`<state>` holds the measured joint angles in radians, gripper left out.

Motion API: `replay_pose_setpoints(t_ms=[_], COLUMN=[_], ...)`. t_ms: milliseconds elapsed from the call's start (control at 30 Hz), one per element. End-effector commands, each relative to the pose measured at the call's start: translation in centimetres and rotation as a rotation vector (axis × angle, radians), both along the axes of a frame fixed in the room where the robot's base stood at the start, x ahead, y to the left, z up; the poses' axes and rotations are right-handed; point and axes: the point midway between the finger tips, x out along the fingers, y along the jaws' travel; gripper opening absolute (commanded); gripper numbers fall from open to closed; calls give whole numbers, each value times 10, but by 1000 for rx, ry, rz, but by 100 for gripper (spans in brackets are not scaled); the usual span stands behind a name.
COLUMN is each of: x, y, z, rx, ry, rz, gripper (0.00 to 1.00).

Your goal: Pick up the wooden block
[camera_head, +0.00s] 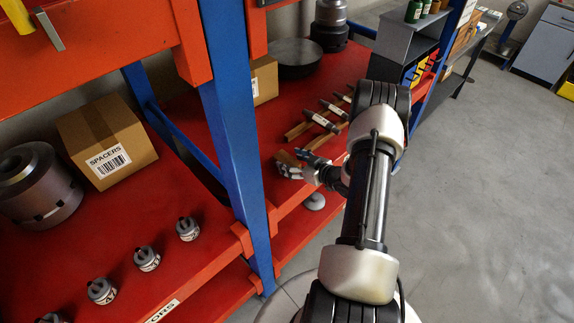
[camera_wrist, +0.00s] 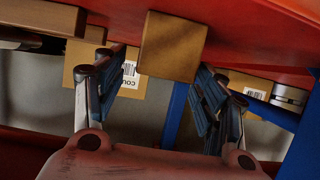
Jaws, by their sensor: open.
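The wooden block (camera_wrist: 172,45) is a plain brown block at the top middle of the wrist view, against the red shelf surface. It lies ahead of my gripper (camera_wrist: 155,75), whose two fingers stand apart to its left and right. I cannot tell whether either finger touches it. In the head view my gripper (camera_head: 304,166) is low over the front part of the red shelf, beside the small brown block (camera_head: 287,158). The gripper partly hides the block there. My gripper is open.
Wooden rails (camera_head: 304,129) carrying several grey cylindrical parts lie behind my gripper. A blue post (camera_head: 228,130) stands to its left. A SPACERS carton (camera_head: 105,140) and several small weights sit on the left shelf. The grey floor (camera_head: 480,190) at right is clear.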

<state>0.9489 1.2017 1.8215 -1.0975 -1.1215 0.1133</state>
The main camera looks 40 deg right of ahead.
Motion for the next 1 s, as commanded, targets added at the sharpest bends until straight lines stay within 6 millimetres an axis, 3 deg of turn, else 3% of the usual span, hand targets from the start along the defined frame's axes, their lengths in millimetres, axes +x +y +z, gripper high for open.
replay_pose_setpoints(t_ms=[200, 467, 1000], x=[24, 26, 26], y=[4, 3, 3], z=[-11, -11, -11], rx=[0, 1, 1], ry=[0, 0, 0], rz=[1, -1, 0], gripper=[65, 65, 29])
